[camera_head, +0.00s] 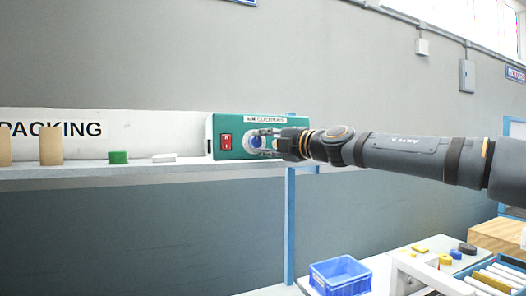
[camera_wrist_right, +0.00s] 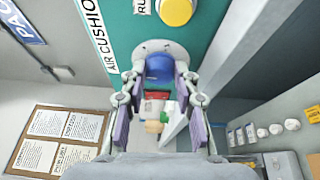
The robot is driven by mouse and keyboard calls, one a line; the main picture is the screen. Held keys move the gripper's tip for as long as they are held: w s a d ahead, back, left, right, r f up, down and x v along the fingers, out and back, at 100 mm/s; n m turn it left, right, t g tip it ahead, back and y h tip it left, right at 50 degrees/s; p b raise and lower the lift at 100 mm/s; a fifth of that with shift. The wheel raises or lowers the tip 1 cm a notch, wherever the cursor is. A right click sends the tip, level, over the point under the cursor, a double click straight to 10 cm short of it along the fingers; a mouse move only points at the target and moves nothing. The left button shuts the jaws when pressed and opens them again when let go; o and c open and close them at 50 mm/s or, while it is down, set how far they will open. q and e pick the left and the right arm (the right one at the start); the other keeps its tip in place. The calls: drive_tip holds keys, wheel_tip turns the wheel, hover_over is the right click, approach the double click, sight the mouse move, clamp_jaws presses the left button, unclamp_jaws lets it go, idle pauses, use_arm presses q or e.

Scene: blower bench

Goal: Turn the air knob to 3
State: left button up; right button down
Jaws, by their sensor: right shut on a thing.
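The teal air-cushion machine (camera_head: 240,124) stands on the shelf. Its blue air knob (camera_head: 256,142) sits on a pale dial on the front panel. The knob also shows in the right wrist view (camera_wrist_right: 159,68). My right gripper (camera_head: 265,142) reaches in from the right, its fingers shut on the knob's sides; in the right wrist view its fingertips (camera_wrist_right: 159,76) straddle the knob. Part of the dial is hidden, and I cannot read which number the knob points at. My left gripper is in neither view.
A red switch (camera_head: 227,142) is left of the knob, and a yellow button (camera_wrist_right: 178,10) shows near it in the wrist view. A green block (camera_head: 119,157) and a white item (camera_head: 164,158) lie on the shelf. A blue crate (camera_head: 340,275) stands lower right.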

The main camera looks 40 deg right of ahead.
drive_tip(key=c, duration=1)
unclamp_jaws()
